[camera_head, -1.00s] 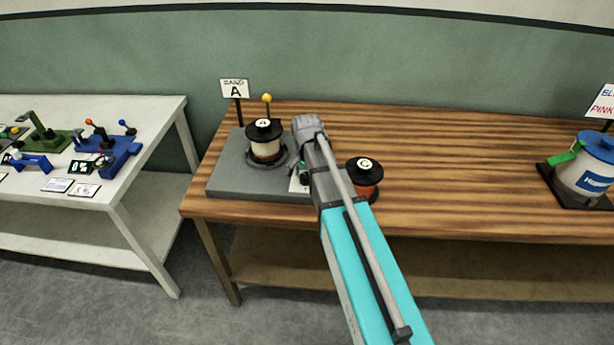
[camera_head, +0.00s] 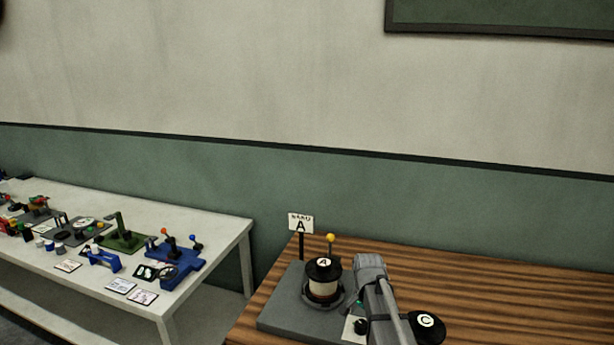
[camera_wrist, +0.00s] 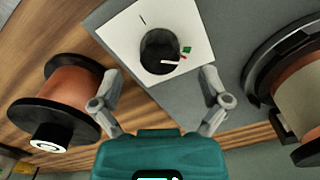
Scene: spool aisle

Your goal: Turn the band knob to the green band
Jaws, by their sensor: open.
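The band knob (camera_wrist: 158,50) is a dark round knob on a white card (camera_wrist: 190,22) on a grey base, in the upper middle of the wrist view. A white pointer line shows on its lower right side. A small green mark (camera_wrist: 187,49) lies just right of the knob, with a red mark beside it. A black tick is at the card's upper left. My gripper (camera_wrist: 160,78) is open and empty, its fingers on either side below the knob, apparently apart from it. In the head view the knob (camera_head: 360,326) shows beside my arm, which hides part of the card.
Spool A (camera_head: 323,288) stands on the grey base (camera_head: 280,309), with a yellow-tipped post and an A sign (camera_head: 301,223) behind. Spool C (camera_head: 427,327) stands on the wooden table, right of my arm. A white table (camera_head: 220,228) with several small devices is at the left.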

